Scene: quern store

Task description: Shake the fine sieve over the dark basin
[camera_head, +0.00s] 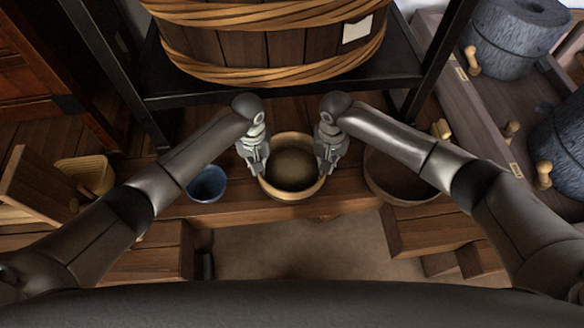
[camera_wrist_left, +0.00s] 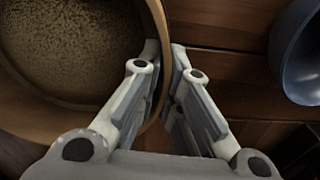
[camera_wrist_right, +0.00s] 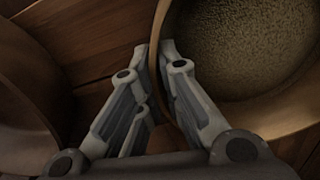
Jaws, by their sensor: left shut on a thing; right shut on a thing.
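The fine sieve (camera_head: 291,196), a round pale wooden hoop with a speckled brown mesh or contents inside, is at the middle of the head view. My left gripper (camera_head: 261,170) is shut on its left rim, one finger inside and one outside. The left wrist view shows this grip (camera_wrist_left: 165,50). My right gripper (camera_head: 324,170) is shut on the right rim in the same way, as the right wrist view shows (camera_wrist_right: 155,50). A dark brown round basin (camera_head: 399,197) stands right of the sieve, apart from it. What lies directly under the sieve is hidden.
A blue bowl (camera_head: 207,184) stands just left of the sieve on the wooden bench (camera_head: 245,211). A large bound wooden tub (camera_head: 280,46) sits on a dark frame behind. A wooden scoop or box (camera_head: 86,175) is at left. Stone querns (camera_head: 514,33) stand at right.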

